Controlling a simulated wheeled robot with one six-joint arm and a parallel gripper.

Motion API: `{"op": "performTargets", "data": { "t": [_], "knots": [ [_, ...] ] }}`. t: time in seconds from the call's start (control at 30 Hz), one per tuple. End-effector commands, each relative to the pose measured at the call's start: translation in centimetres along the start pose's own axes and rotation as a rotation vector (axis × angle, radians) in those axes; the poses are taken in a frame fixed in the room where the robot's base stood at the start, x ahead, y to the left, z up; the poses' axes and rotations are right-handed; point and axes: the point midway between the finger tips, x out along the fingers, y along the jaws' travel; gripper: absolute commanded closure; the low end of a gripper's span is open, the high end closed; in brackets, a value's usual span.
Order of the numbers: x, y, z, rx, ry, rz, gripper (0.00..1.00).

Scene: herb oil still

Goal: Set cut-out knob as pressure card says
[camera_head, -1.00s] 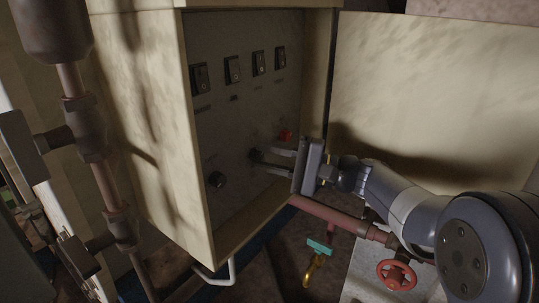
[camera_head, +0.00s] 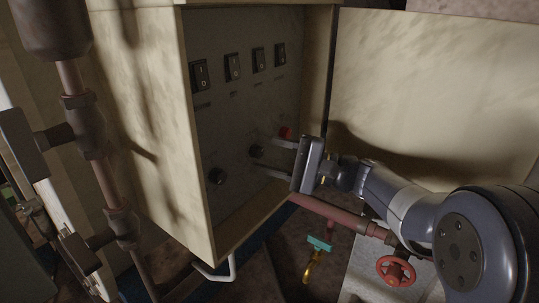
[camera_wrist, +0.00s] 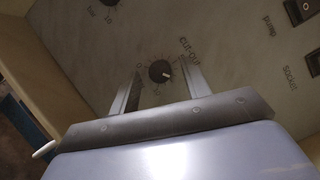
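The cut-out knob (camera_wrist: 160,71) is a small round black knob with a white mark, on the grey panel. In the wrist view its mark points right and slightly down, and the word "cut-out" is printed beside it. In the head view the knob (camera_head: 256,151) shows between my fingers. My gripper (camera_head: 264,157) is open, one finger above the knob and one below, with clear gaps. The wrist view shows a finger of my gripper (camera_wrist: 160,69) on each side of the knob. I cannot make out a pressure card.
A second black knob (camera_head: 217,177) sits lower left on the panel. Several rocker switches (camera_head: 233,68) line its top. A red button (camera_head: 285,133) is just above my upper finger. The cabinet door (camera_head: 430,90) stands open at right. A red pipe (camera_head: 335,214) runs below my gripper.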

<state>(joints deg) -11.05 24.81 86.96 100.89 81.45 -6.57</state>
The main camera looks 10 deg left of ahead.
Motion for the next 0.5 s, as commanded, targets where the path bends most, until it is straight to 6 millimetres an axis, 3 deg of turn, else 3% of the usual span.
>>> {"op": "performTargets", "data": {
  "t": [0.27, 0.5],
  "knots": [
    [0.0, -0.2, 0.1, -0.002, 0.0, 0.0, 0.54],
    [0.5, -3.9, 1.2, -0.007, -0.001, -0.003, 0.54]
  ]
}}
